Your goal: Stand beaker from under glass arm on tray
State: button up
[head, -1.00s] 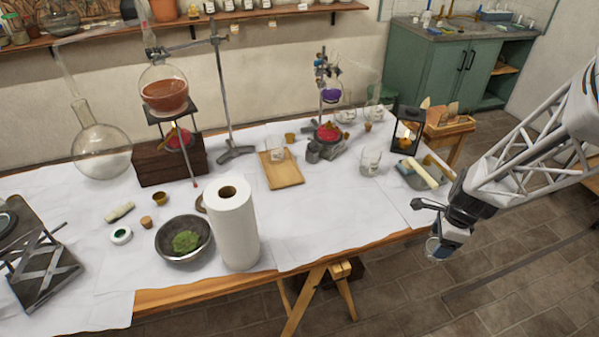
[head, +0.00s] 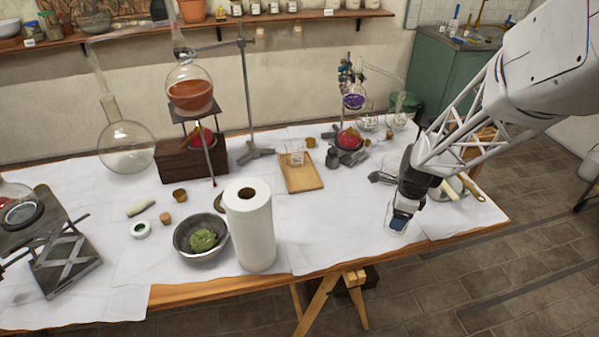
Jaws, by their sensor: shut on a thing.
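My gripper (head: 399,217) points down over the right part of the table, near its front edge. It is shut on a clear glass beaker (head: 397,227), seen just below the fingers; I cannot tell whether its base touches the table. The wooden tray (head: 309,184) lies mid-table, left of my gripper, with another clear beaker (head: 296,159) standing at its back. The thin glass arm (head: 384,72) slopes down right from the purple flask apparatus (head: 354,101). Clear glass vessels (head: 368,123) stand near its lower end.
A paper roll (head: 250,235) stands at the front, beside a dark bowl (head: 201,239) of green matter. A metal tray (head: 437,194) lies right of my gripper. White table between gripper and wooden tray is clear.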

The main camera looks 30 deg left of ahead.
jog(key=s+a, duration=0.3)
jog(key=a, duration=2.2)
jog(key=shift+s+a+r, duration=0.15)
jog(key=shift+a+r, duration=0.05)
send_over(303, 181)
jog(key=shift+s+a+f, duration=0.1)
jog(key=shift+f, duration=0.65)
jog(key=shift+f, duration=0.15)
jog(key=shift+f, duration=1.6)
jog(key=shift+f, duration=0.1)
